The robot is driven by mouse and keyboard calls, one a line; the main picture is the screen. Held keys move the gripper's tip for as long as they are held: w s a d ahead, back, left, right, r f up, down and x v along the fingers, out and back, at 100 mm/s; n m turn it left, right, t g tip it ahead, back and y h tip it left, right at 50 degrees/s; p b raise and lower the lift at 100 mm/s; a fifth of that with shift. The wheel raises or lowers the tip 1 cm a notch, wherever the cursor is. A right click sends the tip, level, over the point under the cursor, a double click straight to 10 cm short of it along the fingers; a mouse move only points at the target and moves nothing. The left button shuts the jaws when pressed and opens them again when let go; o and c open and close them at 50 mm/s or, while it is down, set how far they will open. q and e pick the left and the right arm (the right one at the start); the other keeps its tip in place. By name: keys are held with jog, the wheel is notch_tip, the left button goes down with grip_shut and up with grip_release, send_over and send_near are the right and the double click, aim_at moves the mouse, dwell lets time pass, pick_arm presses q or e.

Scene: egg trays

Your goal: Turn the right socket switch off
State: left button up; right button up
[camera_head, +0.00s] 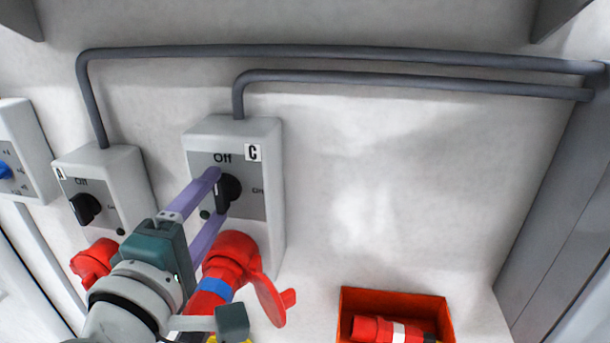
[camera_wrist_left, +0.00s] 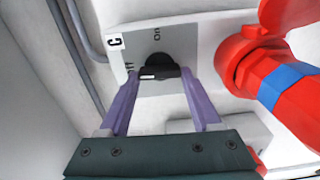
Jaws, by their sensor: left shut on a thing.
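The right socket switch, box C (camera_head: 265,190), is a pale grey wall box with a black rotary knob (camera_head: 230,188). "Off" is printed above the knob and "On" to its right. The knob's handle stands roughly upright, toward "Off"; the wrist view also shows the knob (camera_wrist_left: 158,64) lined up roughly with that label. My left gripper (camera_head: 216,196) reaches in from the lower left, its two purple fingers shut around the knob, one on each side. In the wrist view the left gripper's fingertips (camera_wrist_left: 161,78) flank the handle. My right gripper is out of view.
A red plug (camera_head: 215,287) with a blue band and an open red lid sits below box C. Switch box A (camera_head: 130,180) with a red socket (camera_head: 92,262) is to the left. An orange bin (camera_head: 395,296) holds a red connector at lower right. Grey conduits run above; the wall at right is bare.

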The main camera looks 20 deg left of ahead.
pick_arm(q)
jog(key=shift+n, duration=0.3)
jog(key=o, duration=1.4)
jog(key=b+v, duration=0.1)
jog(key=v, duration=0.3)
jog(key=b+v, duration=0.2)
jog(key=v, duration=0.2)
jog(key=shift+s+f, duration=0.2)
jog(key=shift+s, duration=0.15)
jog(key=shift+s+d+r, duration=0.15)
jog(key=shift+s+r, duration=0.05)
jog(key=shift+s, duration=0.4)
